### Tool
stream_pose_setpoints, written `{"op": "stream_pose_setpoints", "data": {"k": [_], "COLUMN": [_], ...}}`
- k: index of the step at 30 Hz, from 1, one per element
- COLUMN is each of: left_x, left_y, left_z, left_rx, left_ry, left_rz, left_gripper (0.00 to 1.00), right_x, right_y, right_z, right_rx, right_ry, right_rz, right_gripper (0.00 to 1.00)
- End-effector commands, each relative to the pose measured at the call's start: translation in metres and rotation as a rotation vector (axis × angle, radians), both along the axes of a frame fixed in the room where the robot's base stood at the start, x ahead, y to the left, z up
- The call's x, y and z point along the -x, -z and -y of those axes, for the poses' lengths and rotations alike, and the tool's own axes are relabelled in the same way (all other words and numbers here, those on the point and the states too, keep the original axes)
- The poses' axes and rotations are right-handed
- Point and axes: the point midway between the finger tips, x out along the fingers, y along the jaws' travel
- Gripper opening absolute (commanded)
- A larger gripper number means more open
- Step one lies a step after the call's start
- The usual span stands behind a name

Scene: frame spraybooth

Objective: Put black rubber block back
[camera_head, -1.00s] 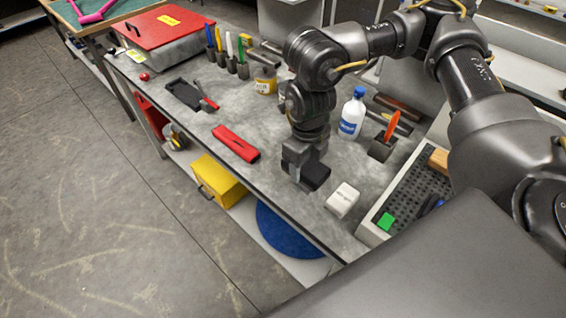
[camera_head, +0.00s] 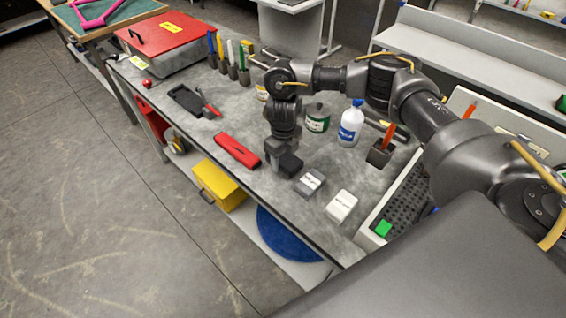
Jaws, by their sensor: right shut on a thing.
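The black rubber block (camera_head: 291,164) is in my right gripper (camera_head: 280,157), whose jaws are shut on it. The block is low over the front part of the workbench top (camera_head: 240,109); I cannot tell whether it touches the surface. A grey block (camera_head: 310,183) sits just right of and nearer than the black block. A white block (camera_head: 342,206) lies further right, in line with them. My left gripper is out of view.
A red case (camera_head: 237,150) lies left of my right gripper. A green can (camera_head: 317,117), a white bottle with a blue cap (camera_head: 351,123) and a dark holder (camera_head: 379,154) stand behind to the right. A perforated tray (camera_head: 402,207) is at the right.

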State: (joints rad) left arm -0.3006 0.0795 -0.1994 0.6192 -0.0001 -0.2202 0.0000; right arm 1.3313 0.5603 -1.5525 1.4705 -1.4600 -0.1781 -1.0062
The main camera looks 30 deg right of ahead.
Motion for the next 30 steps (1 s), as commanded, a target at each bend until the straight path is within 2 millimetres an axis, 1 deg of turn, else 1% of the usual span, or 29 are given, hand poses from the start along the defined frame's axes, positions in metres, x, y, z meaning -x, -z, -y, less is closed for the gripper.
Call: {"op": "stream_pose_setpoints", "data": {"k": [7, 15, 24, 29, 30], "left_x": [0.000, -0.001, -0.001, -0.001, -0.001], "left_y": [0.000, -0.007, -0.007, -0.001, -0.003], "left_z": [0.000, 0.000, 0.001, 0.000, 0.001], "left_rx": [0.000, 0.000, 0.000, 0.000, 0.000], "left_ry": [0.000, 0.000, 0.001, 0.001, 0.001], "left_rz": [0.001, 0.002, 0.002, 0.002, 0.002], "left_gripper": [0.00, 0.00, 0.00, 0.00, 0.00], "right_x": [-0.005, -0.006, -0.007, -0.007, -0.006], "right_y": [0.006, 0.035, 0.038, 0.043, 0.041], "right_z": [0.000, 0.000, 0.001, 0.001, 0.001], "right_rx": [0.000, -0.001, 0.000, 0.000, 0.000], "right_ry": [0.000, 0.001, -0.001, -0.001, -0.001], "right_rz": [0.001, -0.003, 0.001, 0.000, 0.000], "right_gripper": [0.35, 0.35, 0.35, 0.35, 0.61]}}
